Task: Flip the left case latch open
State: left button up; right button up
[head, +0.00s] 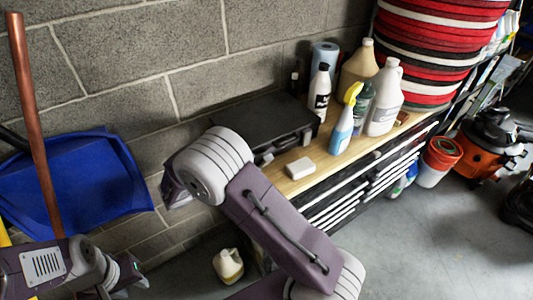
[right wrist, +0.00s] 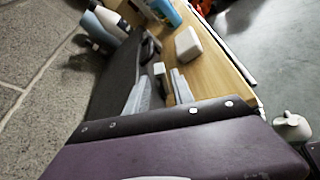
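The dark case (head: 250,112) lies shut on the wooden bench top against the block wall. Its handle (head: 286,143) and small grey left latch (head: 266,158) are on the front. In the right wrist view the case (right wrist: 112,82) is at the left, with the handle (right wrist: 150,46) beyond the light latch (right wrist: 160,70). My right gripper (right wrist: 161,86) has two grey fingers apart, with the latch just past their tips; contact cannot be told. In the head view my arm hides this gripper. My left arm shows at the lower left, without its fingers.
A white block (head: 300,168) lies on the bench in front of the case. A spray bottle (head: 343,125), a black-and-white bottle (head: 319,90) and jugs (head: 384,100) stand right of it. A blue dustpan (head: 80,180) is at the left. A small jug (head: 228,265) stands on the floor.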

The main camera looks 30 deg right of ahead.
aim_at(268, 158)
jog(key=x, duration=0.2)
jog(key=p+x, duration=0.1)
jog(key=x, duration=0.5)
jog(key=shift+w+f, duration=0.2)
jog(key=shift+w, duration=0.15)
jog(key=shift+s+d, duration=0.15)
jog(key=shift+d, duration=0.15)
